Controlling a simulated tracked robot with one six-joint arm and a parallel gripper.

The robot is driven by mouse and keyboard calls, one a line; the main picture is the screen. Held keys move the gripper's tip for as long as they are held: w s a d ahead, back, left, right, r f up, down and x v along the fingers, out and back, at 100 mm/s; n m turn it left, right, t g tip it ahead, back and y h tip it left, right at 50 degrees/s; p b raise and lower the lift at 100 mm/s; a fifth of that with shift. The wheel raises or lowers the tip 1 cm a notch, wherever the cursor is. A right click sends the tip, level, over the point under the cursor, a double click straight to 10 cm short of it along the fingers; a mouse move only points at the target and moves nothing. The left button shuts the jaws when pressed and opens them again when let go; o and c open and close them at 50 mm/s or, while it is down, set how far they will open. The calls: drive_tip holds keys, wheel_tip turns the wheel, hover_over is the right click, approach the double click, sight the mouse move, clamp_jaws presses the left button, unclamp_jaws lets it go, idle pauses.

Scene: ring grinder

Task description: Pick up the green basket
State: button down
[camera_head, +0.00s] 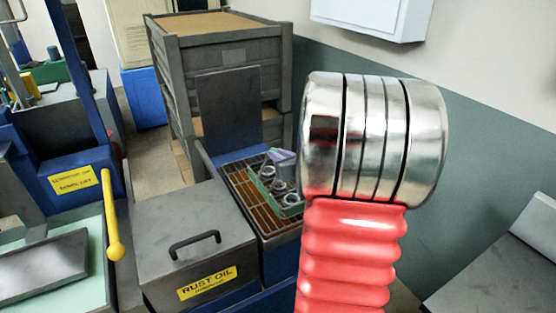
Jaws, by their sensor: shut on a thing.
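My gripper (282,168) shows only as a small grey-lilac part at the basket's far end, beside my arm's silver wrist. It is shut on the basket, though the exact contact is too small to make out. My arm hides the right side of the basket and most of the gripper.
A grey lidded box marked RUST OIL (195,250) stands left of the grate (250,200). Tall grey crates (225,60) rise behind. A blue machine with a yellow lever (111,230) is at left. A wall (470,150) and grey panel (510,265) bound the right.

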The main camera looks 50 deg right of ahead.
wheel_tip(320, 180, up, 9)
drive_tip(key=shift+r, duration=0.2)
idle(0.6)
drive_tip(key=shift+w, duration=0.1)
